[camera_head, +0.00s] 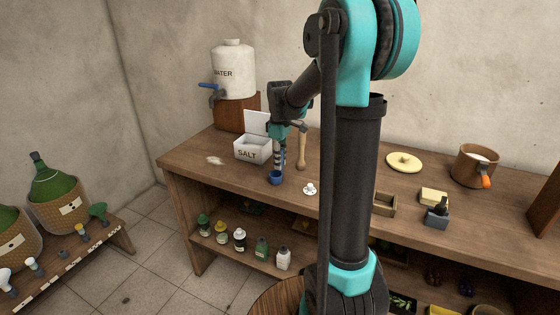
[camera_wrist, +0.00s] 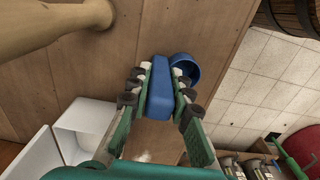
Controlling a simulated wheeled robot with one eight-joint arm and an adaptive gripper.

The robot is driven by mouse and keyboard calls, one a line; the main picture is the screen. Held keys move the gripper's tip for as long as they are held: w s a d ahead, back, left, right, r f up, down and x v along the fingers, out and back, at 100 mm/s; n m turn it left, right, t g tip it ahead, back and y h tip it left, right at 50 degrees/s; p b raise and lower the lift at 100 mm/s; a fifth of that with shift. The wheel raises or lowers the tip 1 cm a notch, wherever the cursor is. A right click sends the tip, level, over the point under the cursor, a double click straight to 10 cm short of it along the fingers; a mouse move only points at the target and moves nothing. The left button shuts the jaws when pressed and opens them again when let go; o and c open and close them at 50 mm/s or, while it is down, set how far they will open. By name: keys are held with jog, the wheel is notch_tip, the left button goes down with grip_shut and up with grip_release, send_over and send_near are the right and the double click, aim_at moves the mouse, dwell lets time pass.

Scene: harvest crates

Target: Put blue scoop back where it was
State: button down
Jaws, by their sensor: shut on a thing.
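The blue scoop (camera_wrist: 185,69) is in my gripper (camera_wrist: 162,92). In the wrist view the fingers close on both sides of its blue handle, and its round cup sticks out past the fingertips. In the head view the scoop (camera_head: 275,178) hangs under my gripper (camera_head: 279,164), at or just above the wooden counter's front edge; I cannot tell whether it touches. The white SALT box (camera_head: 246,152) stands with its lid up, behind and left of the scoop. Part of a white box (camera_wrist: 85,125) shows in the wrist view.
A wooden tool (camera_head: 301,152) stands right of my gripper. A small white item (camera_head: 310,189) lies near the front edge. The WATER container (camera_head: 234,70) stands at the back left. White powder (camera_head: 214,160) lies on the counter (camera_head: 190,160). Several bottles line the lower shelf.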

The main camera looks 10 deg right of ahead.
jog(key=c, duration=1.4)
grip_release()
notch_tip(320, 180, up, 12)
jog(key=shift+r, duration=0.1)
